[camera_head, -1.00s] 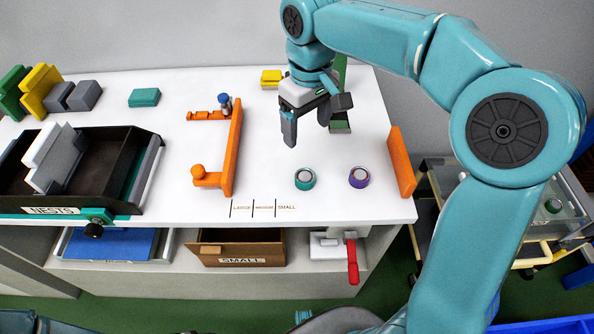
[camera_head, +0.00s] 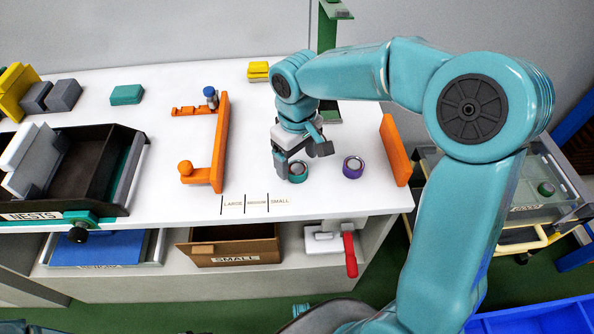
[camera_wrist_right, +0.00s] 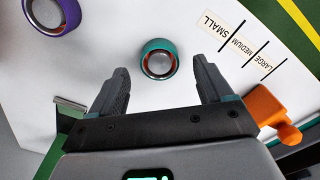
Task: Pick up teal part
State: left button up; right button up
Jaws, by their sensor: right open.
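The teal part (camera_head: 298,171) is a round ring with a pale grey centre, standing on the white table near its front edge. It also shows in the right wrist view (camera_wrist_right: 158,60), just beyond my fingertips and centred between them. My right gripper (camera_head: 288,170) is over the table right beside the teal part; its fingers partly cover the part's left side in the head view. In the right wrist view my right gripper (camera_wrist_right: 162,84) is open with nothing between its fingers. My left gripper is not in view.
A purple ring part (camera_head: 353,167) stands just right of the teal one. An orange bracket (camera_head: 221,140) lies to the left and an orange block (camera_head: 394,150) stands at the right edge. Size labels (camera_head: 256,203) mark the front edge. A green stand (camera_head: 328,35) is behind.

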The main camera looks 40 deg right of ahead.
aim_at(298, 169)
notch_tip(298, 169, down, 3)
jog(key=shift+r, duration=0.15)
jog(key=shift+w+r, duration=0.1)
jog(key=c, duration=1.3)
jog(key=shift+c, duration=0.2)
